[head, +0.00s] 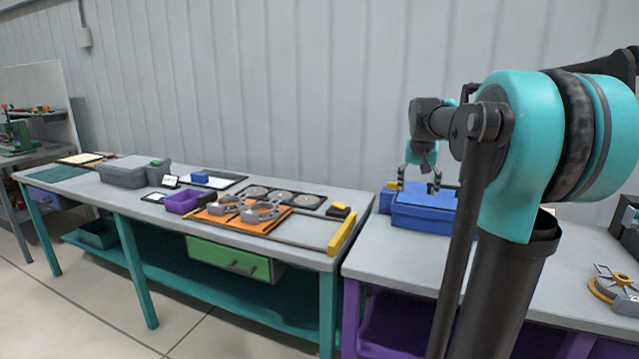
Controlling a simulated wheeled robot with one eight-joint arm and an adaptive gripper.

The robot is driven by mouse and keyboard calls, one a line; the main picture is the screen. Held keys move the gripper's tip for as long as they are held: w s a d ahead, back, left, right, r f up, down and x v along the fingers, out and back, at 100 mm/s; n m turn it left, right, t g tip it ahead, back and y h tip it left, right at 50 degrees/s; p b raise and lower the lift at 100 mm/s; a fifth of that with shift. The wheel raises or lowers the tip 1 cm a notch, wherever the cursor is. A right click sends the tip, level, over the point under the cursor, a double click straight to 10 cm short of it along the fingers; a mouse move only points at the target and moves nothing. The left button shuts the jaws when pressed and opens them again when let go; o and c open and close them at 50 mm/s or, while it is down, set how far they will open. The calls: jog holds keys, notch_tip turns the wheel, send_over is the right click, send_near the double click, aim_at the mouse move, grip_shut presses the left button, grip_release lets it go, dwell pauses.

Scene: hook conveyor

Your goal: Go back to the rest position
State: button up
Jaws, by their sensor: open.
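My gripper (418,186) hangs above the right-hand table, in front of the blue box (424,212) as seen from the head. Its two dark fingers are apart and nothing shows between them. My turquoise and black arm fills the right side of the view and covers part of the table behind it. I cannot tell the exact height of the fingers above the box.
The left table (310,258) holds an orange board (222,224) with grey metal parts, a purple bin (182,203), a grey box (122,173) and a yellow bar (341,234). A green drawer (234,261) hangs under it. A yellow-based device (612,290) sits far right.

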jog(key=s+a+f+n, duration=0.1)
jog(key=s+a+f, duration=0.2)
jog(key=s+f, duration=0.6)
jog(key=s+a+f+n+y, duration=0.1)
jog(key=s+a+f, duration=0.3)
jog(key=s+f, duration=0.6)
jog(key=s+a+f+n, duration=0.2)
jog(key=s+a+f, duration=0.1)
jog(key=s+f, duration=0.6)
jog(key=shift+s+a+f+y, duration=0.3)
jog(key=shift+s+f+y, duration=0.1)
jog(key=shift+s, duration=0.45)
jog(key=shift+r, duration=0.1)
